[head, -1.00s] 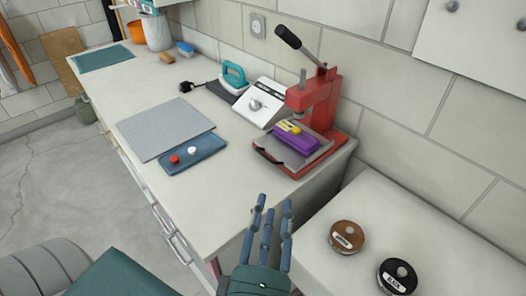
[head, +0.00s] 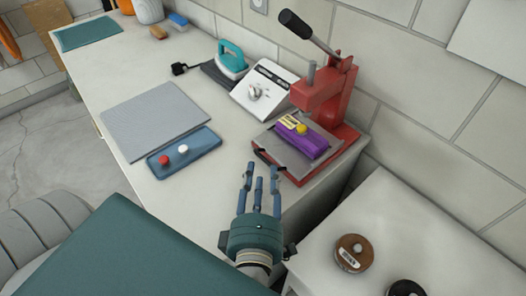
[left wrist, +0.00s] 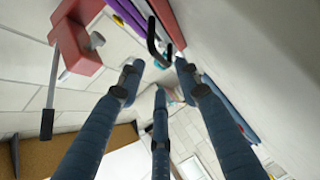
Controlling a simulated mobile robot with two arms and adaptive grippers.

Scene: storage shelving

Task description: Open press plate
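A red press (head: 330,95) with a raised black-gripped lever stands at the right end of the counter. Its grey plate (head: 327,143) lies flat on the red base, with a black handle (head: 265,157) at the front edge. A purple block (head: 303,143) with a yellow top piece lies on the plate. My left gripper (head: 259,178) is open and empty, its three fingers apart, just in front of the handle and not visibly touching it. In the left wrist view the handle (left wrist: 155,42) shows beyond the fingertips (left wrist: 157,85). My right gripper is out of view.
A blue tray (head: 205,157) with a red and a white button piece and a grey mat (head: 155,115) lie left of the press. A white scale-like device (head: 265,88) and a teal iron (head: 231,60) stand behind.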

